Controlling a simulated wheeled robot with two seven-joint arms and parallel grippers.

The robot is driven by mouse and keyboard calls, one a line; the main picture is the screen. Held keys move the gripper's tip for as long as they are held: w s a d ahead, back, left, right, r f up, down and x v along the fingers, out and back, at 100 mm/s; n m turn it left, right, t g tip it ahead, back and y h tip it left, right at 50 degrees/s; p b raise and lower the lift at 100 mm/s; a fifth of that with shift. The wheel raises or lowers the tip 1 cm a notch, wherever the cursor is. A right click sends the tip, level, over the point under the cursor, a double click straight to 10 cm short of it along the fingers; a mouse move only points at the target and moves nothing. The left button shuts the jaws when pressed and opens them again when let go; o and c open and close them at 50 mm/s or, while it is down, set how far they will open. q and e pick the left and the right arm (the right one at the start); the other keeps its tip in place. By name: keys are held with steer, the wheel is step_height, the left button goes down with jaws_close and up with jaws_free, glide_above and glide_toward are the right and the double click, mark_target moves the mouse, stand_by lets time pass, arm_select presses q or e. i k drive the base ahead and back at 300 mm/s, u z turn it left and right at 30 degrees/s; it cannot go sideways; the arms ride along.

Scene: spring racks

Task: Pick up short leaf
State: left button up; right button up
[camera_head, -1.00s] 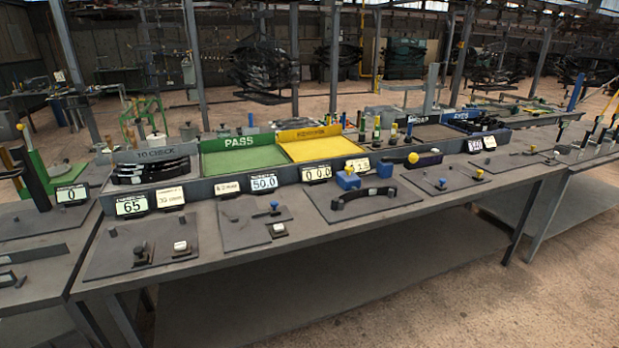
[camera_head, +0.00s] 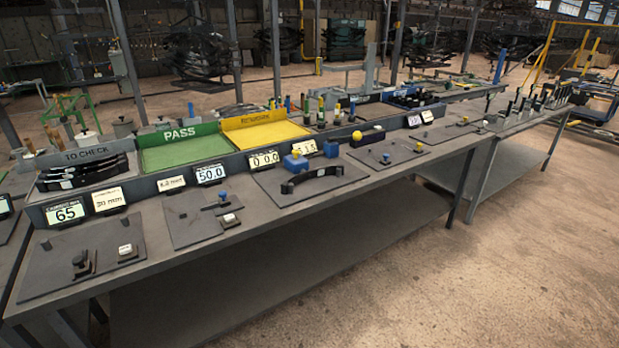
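Several dark curved leaves (camera_head: 82,174) lie stacked in the "TO CHECK" tray (camera_head: 80,154) at the left of the bench. Another dark curved leaf (camera_head: 313,180) lies across a fixture plate near the bench middle, beside blue blocks. I cannot tell from their looks which leaf is the short one. Neither of my grippers is in view.
A green "PASS" tray (camera_head: 184,136) and a yellow "REWORK" tray (camera_head: 264,122) stand right of the "TO CHECK" tray. Fixture plates with small knobs (camera_head: 82,260) lie in front. Bare floor (camera_head: 480,270) is open at right.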

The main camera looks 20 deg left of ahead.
mark_target(321, 172)
steer(key=z, duration=0.05)
steer(key=k, duration=0.65)
steer(key=u, duration=0.6)
steer(key=i, duration=0.75)
steer(key=u, duration=0.45)
steer(key=i, duration=0.85)
steer(key=z, duration=0.2)
